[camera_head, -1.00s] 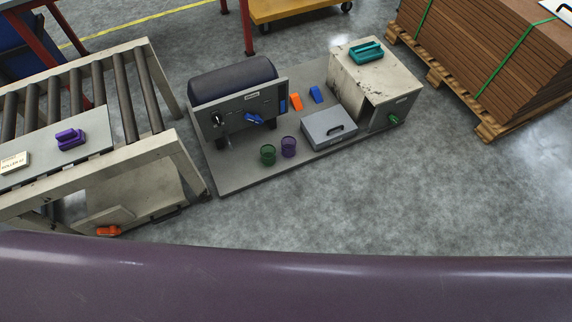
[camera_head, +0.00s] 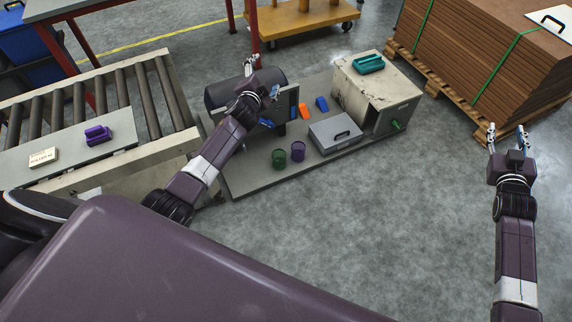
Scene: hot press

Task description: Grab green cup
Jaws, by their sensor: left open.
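The green cup (camera_head: 279,158) stands on the grey platform (camera_head: 240,184) near its front edge. A purple cup (camera_head: 298,152) stands close to its right. My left gripper (camera_head: 262,78) is open over the dark cylinder machine (camera_head: 222,92), beyond the green cup in the picture and apart from it. My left forearm covers part of that machine. My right gripper (camera_head: 507,135) is open and empty over the floor at the far right, well away from the cups.
A grey case (camera_head: 335,132) lies right of the cups, before a worn beige box (camera_head: 378,85) with a teal item (camera_head: 369,64) on top. A roller conveyor (camera_head: 165,145) is at left. Stacked brown boards (camera_head: 480,50) stand at back right. The floor in front is clear.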

